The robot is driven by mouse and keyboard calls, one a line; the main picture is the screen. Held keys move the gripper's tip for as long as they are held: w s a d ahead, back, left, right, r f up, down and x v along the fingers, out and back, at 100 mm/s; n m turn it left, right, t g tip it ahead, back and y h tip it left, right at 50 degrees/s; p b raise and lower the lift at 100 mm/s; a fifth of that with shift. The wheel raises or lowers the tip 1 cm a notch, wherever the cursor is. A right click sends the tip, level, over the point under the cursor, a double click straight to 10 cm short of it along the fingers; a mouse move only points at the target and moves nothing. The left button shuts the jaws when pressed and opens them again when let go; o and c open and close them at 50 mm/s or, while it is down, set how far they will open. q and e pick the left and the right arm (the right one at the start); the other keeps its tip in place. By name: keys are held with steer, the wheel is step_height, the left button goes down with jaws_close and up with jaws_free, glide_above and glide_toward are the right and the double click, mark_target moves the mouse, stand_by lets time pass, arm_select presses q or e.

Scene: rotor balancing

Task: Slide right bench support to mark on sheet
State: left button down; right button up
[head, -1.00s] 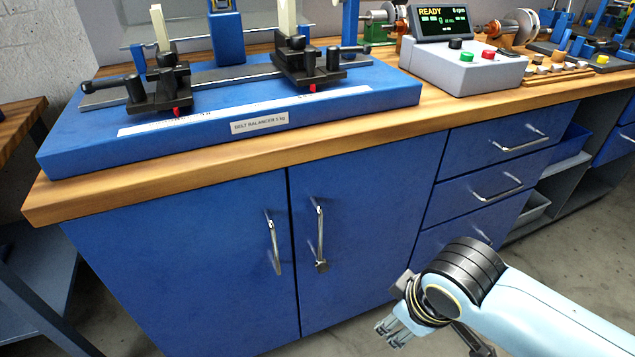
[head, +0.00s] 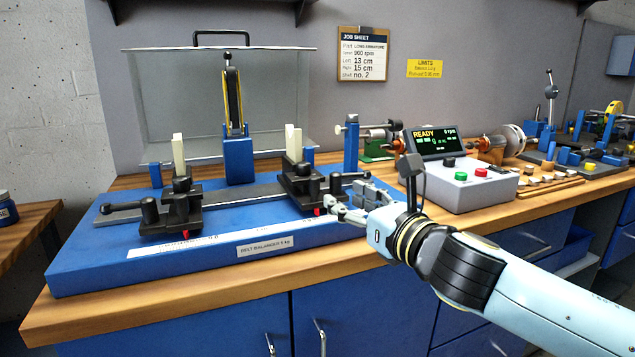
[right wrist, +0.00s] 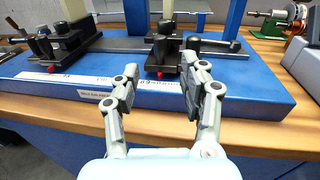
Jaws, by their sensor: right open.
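The right bench support (head: 304,184) is a black carriage with a cream upright, a clamp handle and a red pointer at its front foot. It sits on the grey rail of the blue balancer base (head: 75,262). It also shows in the right wrist view (right wrist: 164,52), ahead of the fingers. My right gripper (head: 345,207) is open at the front right of this support; I cannot tell whether it touches it. In the right wrist view, its two fingers (right wrist: 158,82) stand apart with the support beyond them. The job sheet (head: 362,54) hangs on the wall. My left gripper is out of view.
The left support (head: 178,208) stands on the same rail. A white scale strip (head: 170,249) runs along the base's front. A control box (head: 462,186) reading READY stands to the right. A clear guard (head: 285,90) rises behind. Bench front edge is clear.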

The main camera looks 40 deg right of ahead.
mark_target(318, 182)
steer(key=w, duration=0.3)
steer(key=w+p, duration=0.1)
steer(key=w, duration=0.2)
steer(key=w+p, duration=0.1)
steer(key=w, duration=0.3)
steer(key=shift+w+d, duration=0.1)
steer(key=shift+d, duration=0.3)
jaws_close()
